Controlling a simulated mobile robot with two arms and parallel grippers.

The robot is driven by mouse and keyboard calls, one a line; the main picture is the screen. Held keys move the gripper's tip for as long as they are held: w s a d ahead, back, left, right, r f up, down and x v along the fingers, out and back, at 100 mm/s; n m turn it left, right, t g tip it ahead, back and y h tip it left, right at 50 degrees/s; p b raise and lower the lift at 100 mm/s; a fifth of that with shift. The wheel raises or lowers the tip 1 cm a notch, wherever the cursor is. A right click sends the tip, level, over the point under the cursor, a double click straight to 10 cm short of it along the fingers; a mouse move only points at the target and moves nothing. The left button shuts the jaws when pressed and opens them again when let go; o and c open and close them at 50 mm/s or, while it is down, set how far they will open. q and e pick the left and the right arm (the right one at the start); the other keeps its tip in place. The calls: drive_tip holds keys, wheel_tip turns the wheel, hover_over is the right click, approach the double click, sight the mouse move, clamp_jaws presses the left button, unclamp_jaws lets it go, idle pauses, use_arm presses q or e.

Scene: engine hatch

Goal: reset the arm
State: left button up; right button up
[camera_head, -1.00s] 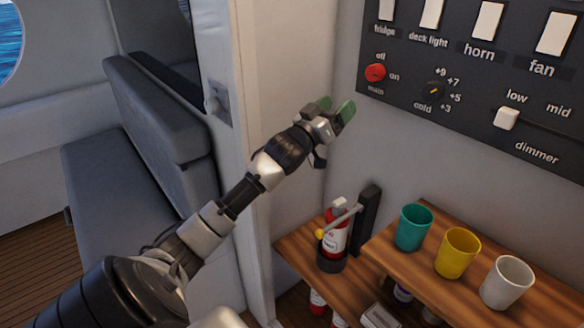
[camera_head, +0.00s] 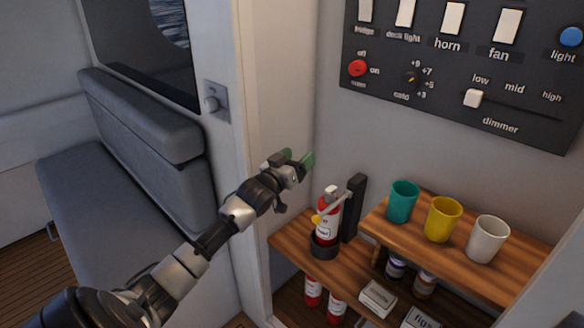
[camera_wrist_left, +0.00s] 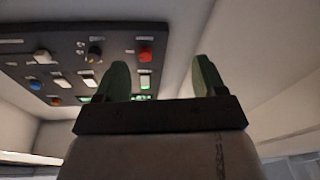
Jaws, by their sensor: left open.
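My left arm comes in from the lower left in the head view. Its gripper (camera_head: 297,160) has green fingertips and is in the air in front of the pale wall, below and left of the switch panel (camera_head: 440,100). In the left wrist view the two green fingers (camera_wrist_left: 164,80) stand apart with nothing between them. Beyond them the switch panel shows in the wrist view (camera_wrist_left: 112,62). My right gripper is not in view.
A fire extinguisher (camera_head: 326,222) stands on the lower wooden shelf (camera_head: 290,243), below the gripper. A teal cup (camera_head: 402,202), a yellow cup (camera_head: 442,220) and a white cup (camera_head: 487,240) stand on the upper shelf. A grey bench (camera_head: 140,120) is at left, beyond a door post (camera_head: 243,130).

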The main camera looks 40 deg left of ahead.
use_arm(q)
drive_tip(key=shift+s+f, duration=0.1)
drive_tip(key=shift+f, duration=0.75)
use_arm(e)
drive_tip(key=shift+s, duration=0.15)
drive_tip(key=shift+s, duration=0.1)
use_arm(q)
drive_tip(key=s+f+g+y, duration=0.1)
drive_tip(key=s+f+g, duration=0.25)
drive_tip(key=f, duration=1.55)
drive_tip(key=s+d+f+m+g, duration=0.1)
drive_tip(key=s+d+f+g, duration=0.2)
drive_tip(key=s+f, duration=0.6)
drive_tip(key=s+d+f+g, duration=0.3)
drive_tip(key=s+f, duration=0.1)
drive_tip(key=f, duration=0.9)
drive_tip(key=s+d+f+m+g, duration=0.1)
drive_tip(key=s+d+f+g, duration=0.2)
drive_tip(key=s, duration=0.9)
drive_tip(key=s+d+f+m+g+h, duration=0.1)
drive_tip(key=s+d+f+g, duration=0.2)
drive_tip(key=s+d+f, duration=0.4)
drive_tip(key=s+d+f+m+g, duration=0.2)
drive_tip(key=s+d+f, duration=0.3)
drive_tip(key=s, duration=1.3)
wheel_tip(320, 180, down, 4)
drive_tip(key=shift+r+g+h, duration=0.15)
drive_tip(key=shift+g+h, duration=0.15)
drive_tip(key=shift+g, duration=0.35)
drive_tip(key=shift+c, duration=0.4)
